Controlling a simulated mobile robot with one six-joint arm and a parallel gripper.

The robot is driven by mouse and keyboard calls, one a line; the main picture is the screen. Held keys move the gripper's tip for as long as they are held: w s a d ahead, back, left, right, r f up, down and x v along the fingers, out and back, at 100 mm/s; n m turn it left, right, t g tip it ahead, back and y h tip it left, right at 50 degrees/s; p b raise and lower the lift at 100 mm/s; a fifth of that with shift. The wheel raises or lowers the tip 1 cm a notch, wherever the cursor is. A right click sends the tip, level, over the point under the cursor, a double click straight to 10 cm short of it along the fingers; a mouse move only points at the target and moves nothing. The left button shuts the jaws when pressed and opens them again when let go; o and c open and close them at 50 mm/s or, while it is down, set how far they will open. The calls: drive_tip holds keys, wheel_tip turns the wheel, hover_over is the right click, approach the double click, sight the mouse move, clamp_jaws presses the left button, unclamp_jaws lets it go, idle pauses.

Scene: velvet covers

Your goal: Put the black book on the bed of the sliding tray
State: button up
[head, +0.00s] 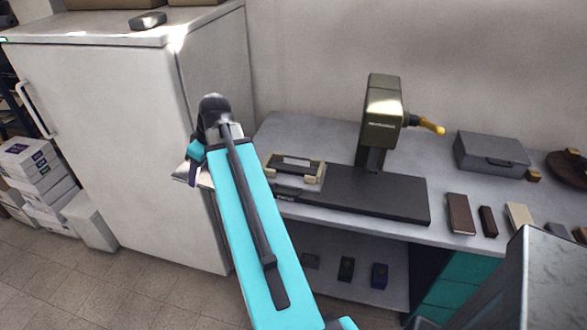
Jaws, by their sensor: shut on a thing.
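The sliding tray (312,180), a tan frame with a dark bed, sits at the left end of the dark base of an olive press (384,102). A light strip lies across its bed. My gripper (196,166) is at the end of my cyan arm, left of the tray and in front of the white cabinet. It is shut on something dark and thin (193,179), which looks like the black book. Most of it and the fingers are hidden by my wrist, so I cannot tell its tilt.
The press has a yellow-tipped handle (432,125). A grey case (491,152), a brown book (460,213), a darker narrow one (488,221) and a cream one (519,216) lie to the right. Small dark and blue items (379,275) are on the lower shelf. The tall white cabinet (110,130) stands left.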

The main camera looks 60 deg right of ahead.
drive_tip(key=s+d+f+n, duration=0.1)
drive_tip(key=s+d+f, duration=0.2)
drive_tip(key=s+d, duration=0.9)
drive_tip(key=shift+s+d+y, duration=0.25)
drive_tip(key=shift+s+y, duration=0.05)
drive_tip(key=shift+s, duration=0.5)
drive_tip(key=shift+d+f, duration=0.1)
drive_tip(key=shift+d, duration=0.05)
drive_tip(key=p, duration=0.4)
hover_over(292, 167)
drive_tip(key=s+a, duration=0.1)
drive_tip(key=shift+s+f, duration=0.2)
drive_tip(key=shift+f, duration=0.5)
drive_tip(key=shift+s+d+p, duration=0.1)
drive_tip(key=shift+d+p, duration=0.2)
drive_tip(key=shift+d, duration=0.45)
drive_tip(key=shift+a+f+p, duration=0.2)
drive_tip(key=shift+f+p, duration=0.3)
drive_tip(key=shift+f, duration=0.35)
drive_tip(key=shift+f+p, duration=0.3)
drive_tip(key=shift+f, duration=0.65)
drive_tip(key=shift+f, duration=0.15)
